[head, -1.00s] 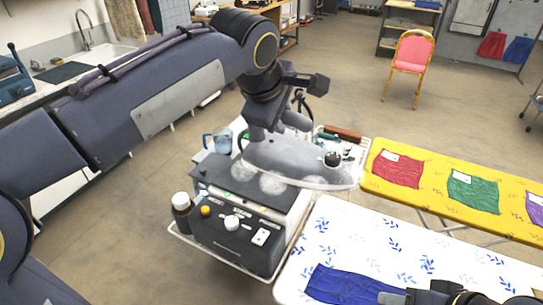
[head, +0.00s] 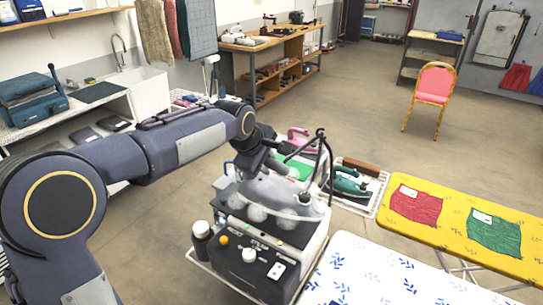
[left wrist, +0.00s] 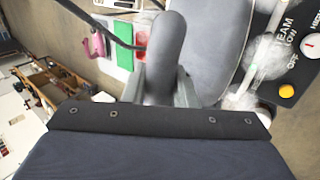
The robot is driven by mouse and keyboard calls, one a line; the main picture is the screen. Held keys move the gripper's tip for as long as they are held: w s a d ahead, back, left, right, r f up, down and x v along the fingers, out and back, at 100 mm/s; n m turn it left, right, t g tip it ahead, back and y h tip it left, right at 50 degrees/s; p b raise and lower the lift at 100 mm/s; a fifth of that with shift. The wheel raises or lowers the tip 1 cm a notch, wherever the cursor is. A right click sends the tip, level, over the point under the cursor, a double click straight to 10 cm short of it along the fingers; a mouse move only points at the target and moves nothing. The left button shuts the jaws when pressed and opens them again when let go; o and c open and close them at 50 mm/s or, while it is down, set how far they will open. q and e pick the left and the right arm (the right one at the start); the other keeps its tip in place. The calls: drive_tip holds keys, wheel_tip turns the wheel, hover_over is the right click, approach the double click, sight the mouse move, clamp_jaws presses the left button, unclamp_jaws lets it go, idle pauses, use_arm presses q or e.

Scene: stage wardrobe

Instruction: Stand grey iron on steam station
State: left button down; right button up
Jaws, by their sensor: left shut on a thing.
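The grey iron (head: 283,194) is at the top of the steam station, with its tip pointing right. My left gripper (head: 268,165) is shut on its handle. In the left wrist view, the grey handle (left wrist: 166,45) is between the two fingers (left wrist: 160,88), with the iron's body (left wrist: 214,45) beside it. The steam station (head: 246,262) has a dark front with yellow and white knobs. White steam puffs partly hide its top, so I cannot tell whether the iron touches it. My right gripper is out of view.
A green iron (head: 348,184) lies on a rack to the right, and a pink iron (head: 298,138) stands behind. A dark bottle (head: 201,240) is at the station's left. A white patterned board (head: 370,275) and yellow board (head: 455,228) lie right. A dark cord loops beside the iron.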

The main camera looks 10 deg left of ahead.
sight(269, 178)
use_arm(q)
drive_tip(key=shift+w+a+f, duration=0.1)
drive_tip(key=shift+w+a, duration=0.1)
wheel_tip(269, 178, down, 3)
drive_tip(key=shift+w+p, duration=0.1)
drive_tip(key=shift+p, duration=0.2)
drive_tip(key=shift+f, duration=0.2)
drive_tip(key=shift+f, duration=0.15)
drive_tip(key=c, duration=1.2)
unclamp_jaws()
drive_tip(key=shift+f, duration=0.1)
drive_tip(key=shift+o, duration=0.2)
